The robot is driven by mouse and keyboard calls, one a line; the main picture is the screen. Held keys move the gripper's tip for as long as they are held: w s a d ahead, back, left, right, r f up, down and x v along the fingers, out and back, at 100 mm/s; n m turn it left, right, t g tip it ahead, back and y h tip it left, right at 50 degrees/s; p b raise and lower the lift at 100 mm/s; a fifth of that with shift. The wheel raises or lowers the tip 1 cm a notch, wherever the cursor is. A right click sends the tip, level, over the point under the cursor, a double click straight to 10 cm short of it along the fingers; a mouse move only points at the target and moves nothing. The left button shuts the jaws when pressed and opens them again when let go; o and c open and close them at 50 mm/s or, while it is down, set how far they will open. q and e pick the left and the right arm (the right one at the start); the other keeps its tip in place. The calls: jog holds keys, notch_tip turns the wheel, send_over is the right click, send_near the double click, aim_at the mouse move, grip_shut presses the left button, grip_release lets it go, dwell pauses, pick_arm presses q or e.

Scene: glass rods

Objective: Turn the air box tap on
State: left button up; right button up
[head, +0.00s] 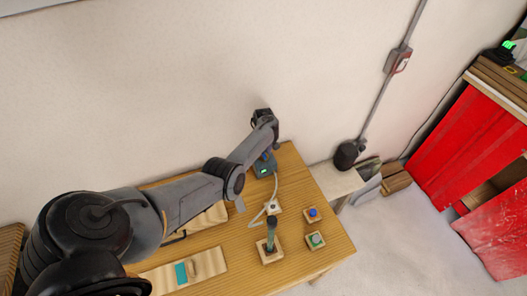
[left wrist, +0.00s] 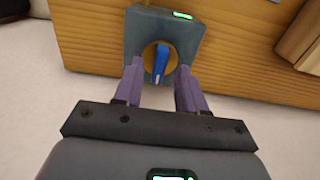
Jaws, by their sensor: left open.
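The air box (left wrist: 190,40) is a grey-blue box with a green lit display. In the head view the air box (head: 263,168) stands at the far edge of the wooden table. Its tap (left wrist: 160,62) is a blue lever in front of a yellow-orange round plate, pointing roughly along the picture's vertical. My left gripper (left wrist: 158,80) is open, with its purple fingers on either side of the tap's lower end, apart from it. In the head view my left gripper's fingertips are hard to make out beside the air box. My right gripper is not in view.
A wooden block with an upright rod (head: 271,232) stands mid-table. Blue (head: 313,212) and green (head: 316,239) buttons sit on small blocks to its right. A pale hose (head: 275,186) runs from the air box to a small white-topped block. A board with a teal piece (head: 181,273) lies front left.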

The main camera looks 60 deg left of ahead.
pick_arm(q)
notch_tip(320, 180, up, 10)
jog(key=p, duration=0.1)
jog(key=shift+f, duration=0.2)
dwell(0.5)
